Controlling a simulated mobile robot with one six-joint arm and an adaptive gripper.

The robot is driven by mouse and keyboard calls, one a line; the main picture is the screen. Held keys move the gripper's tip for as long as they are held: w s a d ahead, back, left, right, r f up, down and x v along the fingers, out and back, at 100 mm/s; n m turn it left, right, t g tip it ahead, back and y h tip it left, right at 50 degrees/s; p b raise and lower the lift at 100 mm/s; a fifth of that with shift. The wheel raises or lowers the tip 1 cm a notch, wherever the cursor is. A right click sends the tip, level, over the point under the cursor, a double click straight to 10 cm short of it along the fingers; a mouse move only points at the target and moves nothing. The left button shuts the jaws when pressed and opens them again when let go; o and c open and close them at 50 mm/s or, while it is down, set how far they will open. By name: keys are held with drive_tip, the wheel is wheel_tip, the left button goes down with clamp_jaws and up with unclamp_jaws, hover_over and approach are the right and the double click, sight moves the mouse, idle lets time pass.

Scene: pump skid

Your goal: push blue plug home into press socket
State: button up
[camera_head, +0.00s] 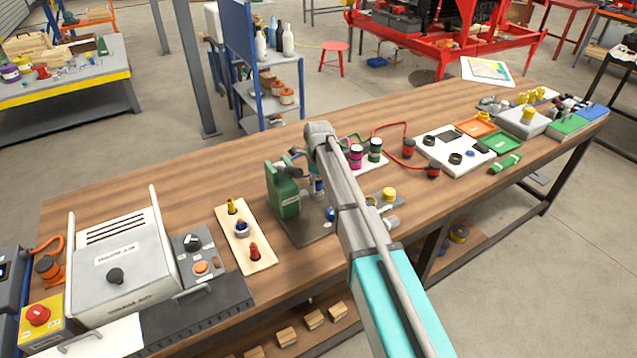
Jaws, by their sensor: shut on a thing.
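The green press (284,188) stands on a dark base plate (308,232) near the middle of the bench. My arm reaches over from the lower right, and its wrist is beside the press. My gripper (317,182) points down just right of the press and is partly hidden by my forearm. It is shut on what looks like the blue plug (319,188), seen only as a small blue patch. Another blue part (330,213), perhaps the press socket, shows below beside my arm. Whether plug and socket touch cannot be told.
A cream tray (262,265) left of the press bears yellow, blue-and-grey and red pieces. A grey box with a handle (118,255) and a dark control box (196,262) stand farther left. Behind my arm are connectors with red cable (390,126) and a white panel (455,168).

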drive_tip(key=o, duration=1.3)
drive_tip(key=shift+s, duration=0.15)
drive_tip(key=s+d+n, duration=0.3)
drive_tip(key=s+d, duration=0.1)
drive_tip(key=s+d+r+n+p, duration=0.1)
drive_tip(key=s+d+n, duration=0.3)
drive_tip(key=d, duration=0.1)
drive_tip(key=s+d+r+n+p, duration=0.1)
drive_tip(key=s+d+n, duration=0.3)
drive_tip(key=d, duration=0.1)
drive_tip(key=shift+s, duration=0.15)
drive_tip(key=s+d+n, duration=0.3)
drive_tip(key=s+n, duration=0.1)
drive_tip(key=s+d+r+n+p, duration=0.1)
drive_tip(key=s+d+n, duration=0.2)
drive_tip(key=s+n, duration=0.1)
drive_tip(key=s+d+n, duration=0.3)
drive_tip(key=s, duration=0.2)
drive_tip(key=shift+s+d+r+n+p, duration=0.15)
drive_tip(key=shift+r+n+p, duration=0.25)
